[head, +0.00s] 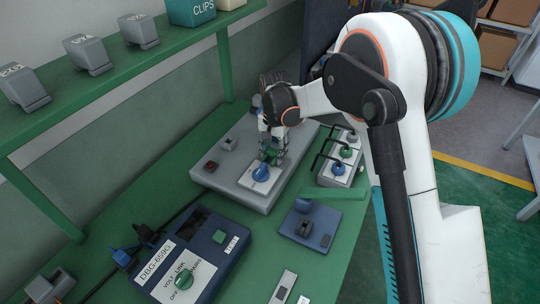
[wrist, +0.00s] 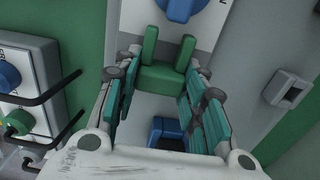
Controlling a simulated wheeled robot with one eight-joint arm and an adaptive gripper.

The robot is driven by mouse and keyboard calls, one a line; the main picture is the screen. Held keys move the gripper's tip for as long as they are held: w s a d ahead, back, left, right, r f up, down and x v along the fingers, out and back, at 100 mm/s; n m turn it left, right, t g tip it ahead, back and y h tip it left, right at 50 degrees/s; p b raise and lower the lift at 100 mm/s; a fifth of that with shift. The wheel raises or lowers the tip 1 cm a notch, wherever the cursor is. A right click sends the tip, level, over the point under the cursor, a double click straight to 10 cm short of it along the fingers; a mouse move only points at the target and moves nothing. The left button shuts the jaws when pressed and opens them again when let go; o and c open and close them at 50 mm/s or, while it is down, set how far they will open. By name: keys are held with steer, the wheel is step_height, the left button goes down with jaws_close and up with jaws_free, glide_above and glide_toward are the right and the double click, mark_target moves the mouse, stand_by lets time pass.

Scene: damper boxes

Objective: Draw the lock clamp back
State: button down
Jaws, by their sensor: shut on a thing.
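The lock clamp is a green block with two upright prongs, seen at top centre of the wrist view (wrist: 162,76). Its prongs point toward a blue knob (wrist: 178,8) on a white plate, with a strip of plate showing between them. My gripper (wrist: 163,100) has its teal pads on either side of the clamp and is shut on it. In the head view my gripper (head: 271,148) reaches down over the grey housing (head: 235,187), just behind the blue knob (head: 261,173). The clamp is mostly hidden there by the fingers.
A box with knobs and black bar handles (head: 340,160) stands close on the right. A blue unit with a green knob (head: 190,262) and a small blue plate (head: 307,225) lie nearer on the green bench. A green shelf (head: 110,80) runs along the left.

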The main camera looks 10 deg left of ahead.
mark_target(274, 149)
steer(key=c, duration=1)
jaws_free()
steer(key=shift+w, duration=0.25)
step_height(274, 149, up, 12)
steer(key=shift+s, duration=0.15)
